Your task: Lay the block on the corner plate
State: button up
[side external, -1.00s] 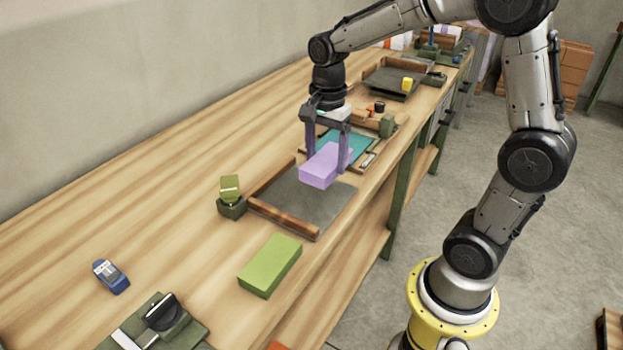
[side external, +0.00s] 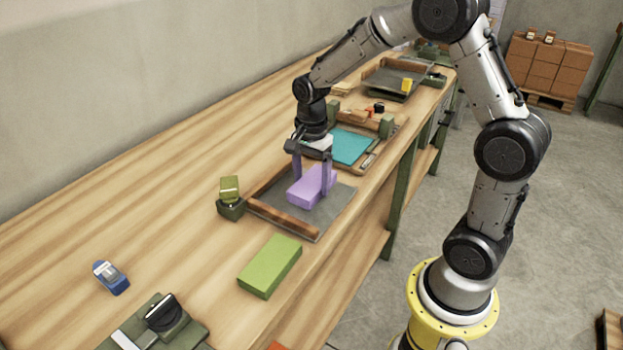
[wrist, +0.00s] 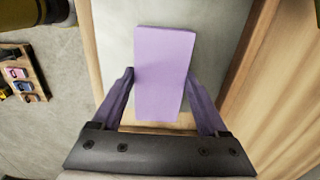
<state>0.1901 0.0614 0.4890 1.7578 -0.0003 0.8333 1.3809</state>
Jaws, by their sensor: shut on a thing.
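A purple block (side external: 312,186) is held between the fingers of my gripper (side external: 311,182) in the side view. It also shows in the wrist view (wrist: 163,75), lengthwise between the two purple fingers (wrist: 160,88). The grey corner plate (side external: 333,207), with wooden rails on its left and front edges, lies beneath the block. The block is over the plate, low and close to its surface. I cannot tell whether it touches the plate.
A green block (side external: 270,266) lies on the bench in front of the plate. A tray with a teal sheet (side external: 350,146) lies behind.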

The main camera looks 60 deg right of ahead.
aim_at(311, 183)
jog(key=shift+f, duration=0.1)
jog(key=o, duration=1.4)
notch_tip(311, 183, up, 12)
jog(key=shift+s+a+r+n+t, duration=0.35)
jog(key=shift+s+a+n+t, duration=0.7)
jog(key=shift+s+n, duration=2.1)
jog(key=shift+s+a+r+n+t, duration=0.35)
jog(key=shift+s+a+n+t, duration=0.7)
jog(key=shift+s+n, duration=2.1)
jog(key=shift+s+a+r+n+t, duration=0.35)
jog(key=shift+s+a+n+t, duration=0.7)
jog(key=shift+s+n, duration=2.05)
jog(key=shift+s+a+m+g, duration=0.3)
jog(key=shift+s+m+g, duration=0.05)
jog(key=shift+s+m, duration=0.05)
